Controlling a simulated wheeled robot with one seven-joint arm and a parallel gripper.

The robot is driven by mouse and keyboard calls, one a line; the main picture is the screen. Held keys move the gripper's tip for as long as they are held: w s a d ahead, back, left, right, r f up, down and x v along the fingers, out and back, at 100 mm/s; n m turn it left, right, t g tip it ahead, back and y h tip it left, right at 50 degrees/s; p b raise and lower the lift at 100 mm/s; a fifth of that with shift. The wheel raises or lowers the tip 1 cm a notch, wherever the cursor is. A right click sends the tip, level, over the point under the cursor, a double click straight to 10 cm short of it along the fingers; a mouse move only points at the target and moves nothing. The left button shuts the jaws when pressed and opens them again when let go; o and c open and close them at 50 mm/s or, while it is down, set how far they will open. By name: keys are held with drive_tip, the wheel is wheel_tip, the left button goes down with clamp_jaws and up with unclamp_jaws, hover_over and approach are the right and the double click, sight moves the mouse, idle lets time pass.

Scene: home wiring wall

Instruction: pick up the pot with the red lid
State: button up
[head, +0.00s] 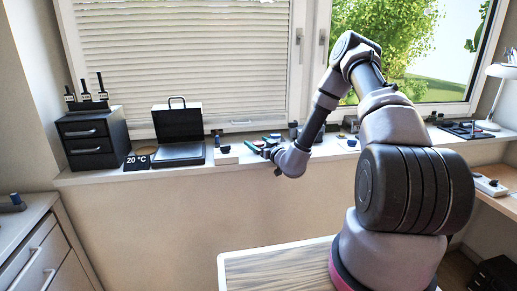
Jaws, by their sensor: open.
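I cannot make out a pot with a red lid in the head view. My arm reaches over the window sill, and its wrist hangs low in front of the sill's middle. My gripper (264,148) is at the sill, small and partly hidden by the wrist. It is open, and I see nothing held in it. The small items just around it are too small and overlapped to name surely.
A long window sill (110,175) runs under the window. A lamp (497,72) stands at right.

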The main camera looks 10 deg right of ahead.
drive_tip(key=c, duration=1.5)
